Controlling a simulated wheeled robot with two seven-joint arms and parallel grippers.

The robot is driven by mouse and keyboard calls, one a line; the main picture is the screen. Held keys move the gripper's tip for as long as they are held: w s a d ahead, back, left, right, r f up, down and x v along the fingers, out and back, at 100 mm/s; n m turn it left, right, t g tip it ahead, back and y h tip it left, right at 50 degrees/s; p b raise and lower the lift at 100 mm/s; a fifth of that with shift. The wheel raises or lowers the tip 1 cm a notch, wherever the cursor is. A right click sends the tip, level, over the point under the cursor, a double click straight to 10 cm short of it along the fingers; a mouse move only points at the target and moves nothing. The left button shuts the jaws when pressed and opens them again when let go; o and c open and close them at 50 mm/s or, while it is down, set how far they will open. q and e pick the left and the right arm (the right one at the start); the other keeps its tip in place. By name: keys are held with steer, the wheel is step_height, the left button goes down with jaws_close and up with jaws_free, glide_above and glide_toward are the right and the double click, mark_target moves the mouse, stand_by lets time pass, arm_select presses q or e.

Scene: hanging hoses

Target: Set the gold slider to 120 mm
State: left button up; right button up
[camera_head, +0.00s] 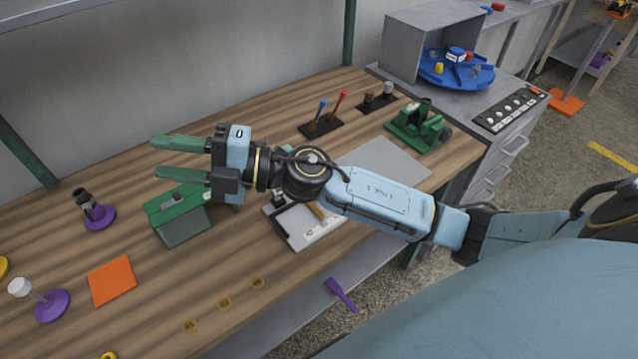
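My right gripper (156,157) reaches in from the right with its two green fingers pointing left. The fingers are apart with nothing between them, and they show above and behind the green box (180,217) in the picture. I cannot clearly make out a gold slider or any millimetre scale. A small orange-gold piece (316,211) shows on a pale tray (300,237), partly covered by my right arm. I cannot tell whether it is the slider. My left gripper is not in view.
Purple-based stands (52,305) and an orange square (112,280) are at the left. Red and blue handled tools (322,122) and a green vise-like device (418,127) stand toward the back right. A purple tool (340,294) lies near the front edge.

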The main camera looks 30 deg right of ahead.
steer(key=d+f+n+g+h, duration=0.7)
steer(key=f+n+g+h, duration=0.15)
steer(key=f+n, duration=0.2)
steer(key=w+d+f+m+g+h, duration=0.1)
steer(key=w+d+m+g+h, duration=0.15)
steer(key=d+h, duration=1.2)
steer(key=d+f+y, duration=0.1)
steer(key=f, duration=0.3)
steer(key=d+f+y, duration=0.2)
steer(key=f, duration=0.2)
steer(key=d+f+t+y, duration=0.1)
steer(key=f+y, duration=0.1)
steer(key=f, duration=0.3)
steer(key=shift+w+d, duration=0.2)
steer(key=shift+d, duration=0.1)
jaws_close()
